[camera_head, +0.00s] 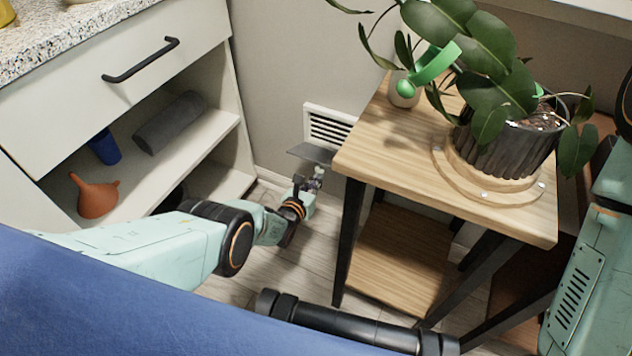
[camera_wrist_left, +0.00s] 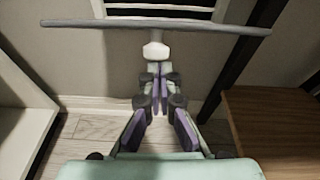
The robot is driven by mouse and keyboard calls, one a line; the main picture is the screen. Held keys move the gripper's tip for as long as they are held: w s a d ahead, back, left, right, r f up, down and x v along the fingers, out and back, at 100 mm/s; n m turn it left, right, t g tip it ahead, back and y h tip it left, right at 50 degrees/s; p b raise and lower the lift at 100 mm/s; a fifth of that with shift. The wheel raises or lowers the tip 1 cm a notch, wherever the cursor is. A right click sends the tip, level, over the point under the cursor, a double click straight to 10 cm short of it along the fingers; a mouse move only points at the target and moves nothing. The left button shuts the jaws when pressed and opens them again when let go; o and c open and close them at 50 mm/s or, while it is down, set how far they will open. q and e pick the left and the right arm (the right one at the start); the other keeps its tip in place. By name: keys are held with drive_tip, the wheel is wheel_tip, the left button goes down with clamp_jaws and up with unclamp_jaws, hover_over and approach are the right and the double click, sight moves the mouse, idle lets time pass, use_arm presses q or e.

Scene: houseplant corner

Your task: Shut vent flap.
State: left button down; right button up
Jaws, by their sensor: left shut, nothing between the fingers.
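The wall vent (camera_head: 328,126) has a white frame and dark slots, low on the wall between the cabinet and the wooden stand. Its grey flap (camera_head: 308,153) sticks out from the wall, open, below the slots. In the left wrist view the flap (camera_wrist_left: 215,29) shows nearly edge-on, with a pale knob (camera_wrist_left: 155,52) at its middle. My left gripper (camera_head: 313,180) is just below and in front of the flap. Its fingers (camera_wrist_left: 158,92) are shut and empty, pointing at the knob; I cannot tell whether they touch it. My right gripper is out of view.
The wooden stand (camera_head: 375,165) is close on the right, bearing a potted plant (camera_head: 510,140) and a green-handled item (camera_head: 405,88). The white cabinet (camera_head: 150,75) on the left holds an orange funnel (camera_head: 96,196), a blue cup (camera_head: 105,148) and a grey roll (camera_head: 170,122).

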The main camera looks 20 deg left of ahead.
use_arm(q)
drive_tip(key=shift+w+r+g, duration=0.15)
drive_tip(key=shift+r+g, duration=0.05)
drive_tip(key=shift+g, duration=0.1)
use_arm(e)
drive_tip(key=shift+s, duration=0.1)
